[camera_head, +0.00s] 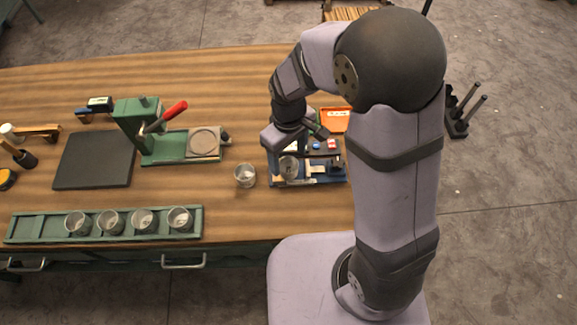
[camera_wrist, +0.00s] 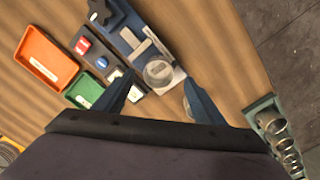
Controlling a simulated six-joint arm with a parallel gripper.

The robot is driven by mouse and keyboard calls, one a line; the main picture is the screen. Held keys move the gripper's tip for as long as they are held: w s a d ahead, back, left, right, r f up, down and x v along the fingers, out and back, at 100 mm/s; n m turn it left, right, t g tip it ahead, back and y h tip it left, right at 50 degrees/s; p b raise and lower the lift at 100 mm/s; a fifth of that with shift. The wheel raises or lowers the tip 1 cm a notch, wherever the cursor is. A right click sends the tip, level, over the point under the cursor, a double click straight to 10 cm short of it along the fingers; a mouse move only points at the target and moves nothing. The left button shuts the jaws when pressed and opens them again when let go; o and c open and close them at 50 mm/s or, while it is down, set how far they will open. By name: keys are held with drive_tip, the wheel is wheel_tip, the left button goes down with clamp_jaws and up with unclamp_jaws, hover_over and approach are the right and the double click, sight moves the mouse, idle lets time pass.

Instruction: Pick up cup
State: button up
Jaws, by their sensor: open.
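A clear cup (camera_head: 288,167) stands at the blue machine (camera_head: 318,182), below my gripper (camera_head: 292,143) in the head view. In the wrist view this cup (camera_wrist: 158,72) shows as a round rim ahead, between the two fingertips of my open gripper (camera_wrist: 158,79). Nothing is held. Another clear cup (camera_head: 245,175) stands alone on the table, left of the machine. In the wrist view it (camera_wrist: 187,106) is partly hidden by the right finger. Several more clear cups (camera_head: 110,221) stand in a row on the green rack (camera_head: 20,229).
The wooden table (camera_head: 250,80) carries a green press (camera_head: 165,150) with a red handle and a dark pad (camera_head: 93,160). An orange tray (camera_wrist: 45,58) and a green tray (camera_wrist: 85,89) lie left of the machine in the wrist view. The far table is clear.

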sight(288, 171)
drive_tip(key=shift+w+f+p, duration=0.15)
drive_tip(key=shift+f+p, duration=0.35)
drive_tip(key=shift+f, duration=1.25)
drive_tip(key=c, duration=1.2)
drive_tip(key=shift+c, duration=0.2)
